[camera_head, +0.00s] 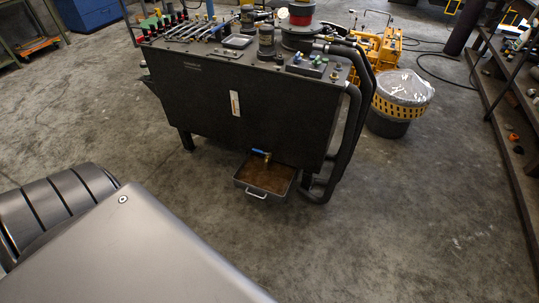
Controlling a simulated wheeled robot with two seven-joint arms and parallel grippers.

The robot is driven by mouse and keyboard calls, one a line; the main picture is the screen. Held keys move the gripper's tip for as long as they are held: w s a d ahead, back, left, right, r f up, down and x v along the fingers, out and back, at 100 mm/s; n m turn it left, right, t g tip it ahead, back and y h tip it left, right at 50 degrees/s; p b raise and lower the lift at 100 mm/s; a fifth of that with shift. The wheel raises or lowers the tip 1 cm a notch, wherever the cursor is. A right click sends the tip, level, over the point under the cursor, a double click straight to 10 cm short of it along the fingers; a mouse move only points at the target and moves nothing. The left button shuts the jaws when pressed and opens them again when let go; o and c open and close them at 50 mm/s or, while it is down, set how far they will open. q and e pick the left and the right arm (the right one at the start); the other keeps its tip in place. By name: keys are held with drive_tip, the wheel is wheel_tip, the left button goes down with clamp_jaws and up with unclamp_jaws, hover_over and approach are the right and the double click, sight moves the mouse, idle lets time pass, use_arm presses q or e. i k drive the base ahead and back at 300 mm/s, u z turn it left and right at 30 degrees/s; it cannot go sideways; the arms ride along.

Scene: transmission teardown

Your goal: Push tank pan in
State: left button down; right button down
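The tank pan (266,178) is a shallow dark tray with a brown inside and a light handle (256,194) on its front. It sticks out from under the lower right part of the black tank (230,105). A brass valve with a blue lever (261,153) sits on the tank front just above the pan. The pan's rear edge is hidden under or behind the tank. Neither of my grippers is in view. A large grey part of my own body fills the lower left.
Thick black hoses (352,120) run down the tank's right side, close to the pan. A yellow-banded bin (400,100) stands to the right. A shelf (505,120) lines the right edge. The concrete floor (380,230) in front of the pan is clear.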

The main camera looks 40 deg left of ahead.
sight(275, 183)
drive_tip(key=u, duration=0.45)
drive_tip(key=i, duration=0.4)
drive_tip(key=u, duration=0.85)
drive_tip(key=i, duration=0.75)
drive_tip(key=z, duration=0.15)
